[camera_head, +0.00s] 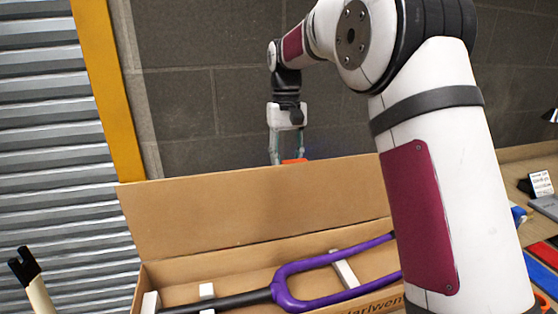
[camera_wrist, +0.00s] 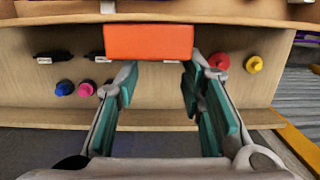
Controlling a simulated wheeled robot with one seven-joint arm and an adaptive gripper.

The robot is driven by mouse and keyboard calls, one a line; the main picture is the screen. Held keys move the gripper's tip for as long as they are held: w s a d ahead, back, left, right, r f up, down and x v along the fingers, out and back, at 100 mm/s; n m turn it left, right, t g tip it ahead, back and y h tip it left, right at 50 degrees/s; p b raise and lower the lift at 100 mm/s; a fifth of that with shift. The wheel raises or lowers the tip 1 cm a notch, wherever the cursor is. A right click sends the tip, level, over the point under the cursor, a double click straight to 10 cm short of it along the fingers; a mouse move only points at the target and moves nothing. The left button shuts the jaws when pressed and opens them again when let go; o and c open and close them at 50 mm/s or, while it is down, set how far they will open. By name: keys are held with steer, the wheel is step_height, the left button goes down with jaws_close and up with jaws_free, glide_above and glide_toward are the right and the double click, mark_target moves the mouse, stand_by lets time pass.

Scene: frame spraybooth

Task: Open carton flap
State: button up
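The carton (camera_head: 139,297) is a long brown box with a tall flap (camera_head: 250,213) standing up along its back side. A purple fork with a dark steerer (camera_head: 300,268) lies inside on white supports. My gripper (camera_head: 288,158) is at the flap's top edge, pointing down, its fingertips partly hidden behind the flap. An orange block or tab (camera_head: 294,161) shows there. In the wrist view my teal-padded fingers (camera_wrist: 160,72) are apart, with the orange piece (camera_wrist: 148,41) across their tips. I cannot tell whether they touch it.
A grey block wall (camera_head: 240,80), a yellow post (camera_head: 108,90) and a ribbed shutter (camera_head: 50,130) stand behind. A workbench (camera_head: 520,170) with small items is at the right. A black-topped pale post (camera_head: 33,282) stands at lower left.

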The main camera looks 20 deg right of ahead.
steer(key=o, duration=1.1)
steer(key=shift+d+f, duration=0.2)
steer(key=shift+d, duration=0.65)
steer(key=shift+a+r, duration=0.1)
steer(key=shift+a, duration=0.1)
steer(key=shift+w+r, duration=0.3)
steer(key=shift+r, duration=1.7)
steer(key=shift+w+r, duration=0.25)
steer(key=shift+r, duration=1.7)
steer(key=shift+w+r, duration=0.3)
steer(key=shift+r, duration=1.7)
steer(key=shift+s, duration=0.1)
